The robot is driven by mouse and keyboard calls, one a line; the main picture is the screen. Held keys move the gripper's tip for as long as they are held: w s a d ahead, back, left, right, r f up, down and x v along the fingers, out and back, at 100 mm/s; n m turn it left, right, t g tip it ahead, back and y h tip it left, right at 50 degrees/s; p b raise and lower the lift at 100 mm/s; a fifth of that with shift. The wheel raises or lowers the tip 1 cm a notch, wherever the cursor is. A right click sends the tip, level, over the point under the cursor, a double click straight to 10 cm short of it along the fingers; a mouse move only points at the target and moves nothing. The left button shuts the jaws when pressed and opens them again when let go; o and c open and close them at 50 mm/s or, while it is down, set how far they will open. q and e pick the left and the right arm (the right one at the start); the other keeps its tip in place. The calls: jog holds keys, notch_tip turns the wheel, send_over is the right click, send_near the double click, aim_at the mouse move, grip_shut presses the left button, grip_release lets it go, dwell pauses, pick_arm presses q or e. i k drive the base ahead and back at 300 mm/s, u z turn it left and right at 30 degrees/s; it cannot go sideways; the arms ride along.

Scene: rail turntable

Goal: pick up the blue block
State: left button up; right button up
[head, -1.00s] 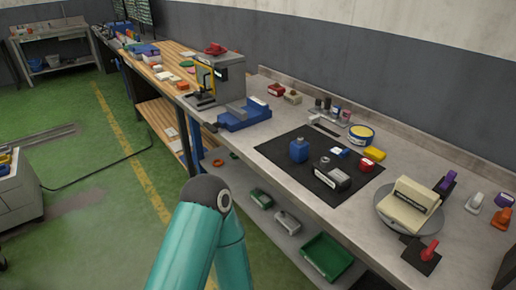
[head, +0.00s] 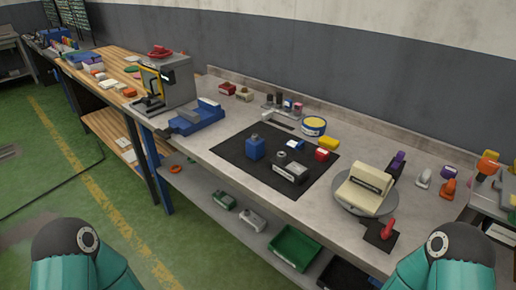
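A blue bottle-shaped piece (head: 255,150) with a small top stands on the black mat (head: 232,160) on the grey workbench. A small blue block with a white face (head: 294,145) lies on the mat to its right, near the mat's back edge. I cannot tell for sure which of the two is the blue block. My two teal arms show only in part at the bottom left and bottom right corners, well apart from the mat. Neither gripper is in the picture.
A grey-black device (head: 290,173) and a red block (head: 321,154) share the mat. A yellow block (head: 328,143) and a yellow-blue tin (head: 313,126) are behind. A round turntable (head: 352,208) bears a cream block at right. A blue vise-like tool (head: 197,120) stands left.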

aim_at(256, 145)
jog(key=k, duration=1.25)
jog(key=u, duration=0.55)
jog(key=i, duration=1.9)
jog(key=z, duration=0.25)
